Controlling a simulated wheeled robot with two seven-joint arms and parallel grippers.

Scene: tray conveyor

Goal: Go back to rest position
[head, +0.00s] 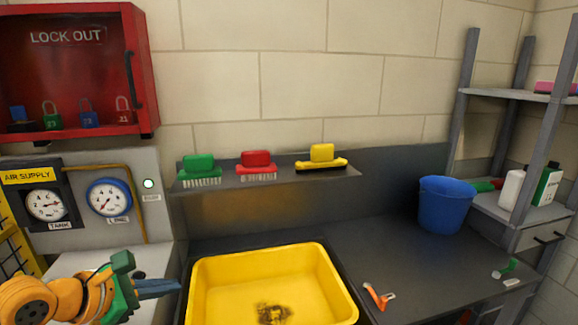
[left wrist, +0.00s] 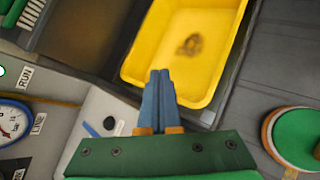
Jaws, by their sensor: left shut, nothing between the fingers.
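My left gripper (head: 160,287) is at the lower left of the head view, just left of the yellow basin (head: 205,272). Its blue fingers are closed together with nothing between them. In the left wrist view the shut fingers (left wrist: 158,92) point toward the near rim of the yellow basin (left wrist: 168,82), seemingly above it; I cannot tell the exact gap. The basin holds a dark brown stain and no object that I can make out. My right gripper does not show.
Green (head: 199,167), red (head: 256,163) and yellow (head: 321,157) brushes sit on the wall shelf. A blue bucket (head: 445,205) and an orange-handled tool (head: 378,297) are on the dark counter. Gauges (head: 109,199) and a red lockout box (head: 70,136) are at left, grey shelving (head: 467,75) at right.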

